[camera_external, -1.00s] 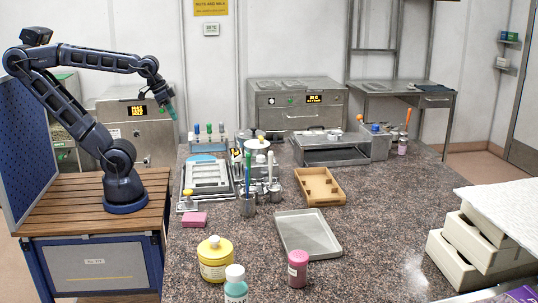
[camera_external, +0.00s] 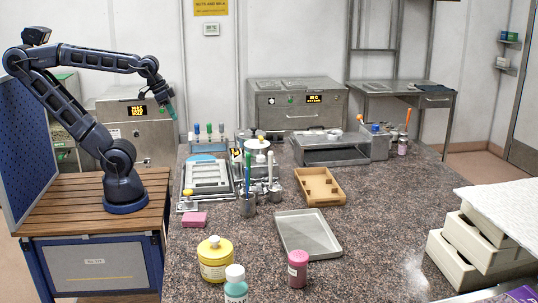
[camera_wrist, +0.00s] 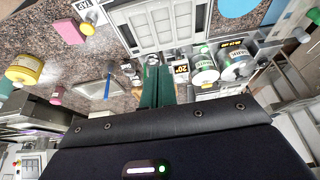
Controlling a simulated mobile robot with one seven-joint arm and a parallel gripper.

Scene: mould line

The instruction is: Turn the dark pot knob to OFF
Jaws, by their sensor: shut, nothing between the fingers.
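My gripper (camera_external: 172,112) is raised at the left, near the left edge of the stone counter, with its green fingers pointing down and shut. In the wrist view the green fingers (camera_wrist: 158,70) are side by side, with nothing held. A small lit display reading 20 (camera_wrist: 181,70) shows just right of the fingertips in the wrist view.
A grey framed tray (camera_external: 208,176), a pen cup (camera_external: 247,205) and a wooden tray (camera_external: 319,186) crowd the counter's middle. Two cabinets with lit displays, one at left (camera_external: 138,123) and one at centre (camera_external: 296,104), stand behind.

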